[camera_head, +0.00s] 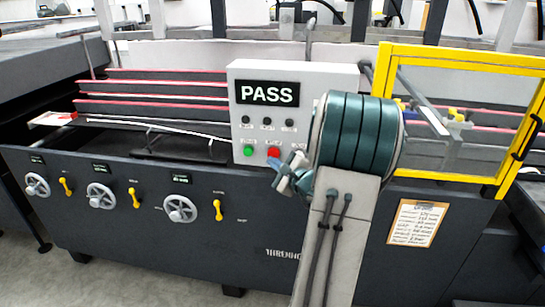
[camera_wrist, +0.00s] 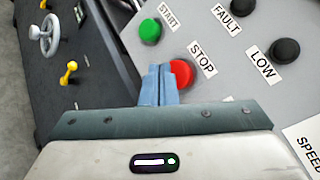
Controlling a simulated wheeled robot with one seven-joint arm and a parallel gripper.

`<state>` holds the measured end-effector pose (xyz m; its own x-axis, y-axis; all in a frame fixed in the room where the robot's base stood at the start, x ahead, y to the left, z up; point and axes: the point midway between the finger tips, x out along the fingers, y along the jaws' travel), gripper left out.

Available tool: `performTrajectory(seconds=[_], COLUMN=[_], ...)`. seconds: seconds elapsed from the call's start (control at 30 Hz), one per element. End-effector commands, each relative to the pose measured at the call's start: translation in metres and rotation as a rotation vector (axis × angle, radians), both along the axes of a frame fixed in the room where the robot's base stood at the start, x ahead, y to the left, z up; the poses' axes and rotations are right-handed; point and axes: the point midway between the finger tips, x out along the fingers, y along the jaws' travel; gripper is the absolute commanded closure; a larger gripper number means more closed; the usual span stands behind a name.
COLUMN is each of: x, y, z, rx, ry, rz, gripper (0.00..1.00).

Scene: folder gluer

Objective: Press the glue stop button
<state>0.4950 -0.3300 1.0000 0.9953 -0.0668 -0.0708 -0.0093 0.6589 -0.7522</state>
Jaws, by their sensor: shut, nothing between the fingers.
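A red button (camera_wrist: 183,73) labelled STOP is on the light grey control panel (camera_wrist: 230,85), to the right of a green START button (camera_wrist: 150,31) in the head view. The red button (camera_head: 273,152) also shows there, below the PASS display (camera_head: 267,93). My gripper (camera_wrist: 161,70) is shut and empty. Its blue fingertips overlap the left edge of the red button in the wrist view. Whether they touch it I cannot tell. In the head view my gripper (camera_head: 280,172) is just below and right of the red button, and my arm hides the panel's lower right.
Black FAULT (camera_wrist: 244,7) and LOW (camera_wrist: 284,50) buttons sit close by on the panel. A yellow guard frame (camera_head: 445,55) stands at the right. Grey handwheels (camera_head: 100,196) and yellow levers (camera_head: 134,198) line the dark machine front. Red-edged rails (camera_head: 150,98) run left of the panel.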

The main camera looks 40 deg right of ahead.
Motion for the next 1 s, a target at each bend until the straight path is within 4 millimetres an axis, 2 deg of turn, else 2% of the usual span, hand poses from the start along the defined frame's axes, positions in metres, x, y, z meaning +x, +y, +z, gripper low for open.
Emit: performTrajectory(seconds=[0.53, 1.0], x=[-0.030, -0.032], y=[0.036, 0.038], z=[-0.001, 0.000], rx=[-0.001, 0.000], ry=[0.000, -0.001], rz=[0.001, 0.001], gripper=[1.00, 1.00])
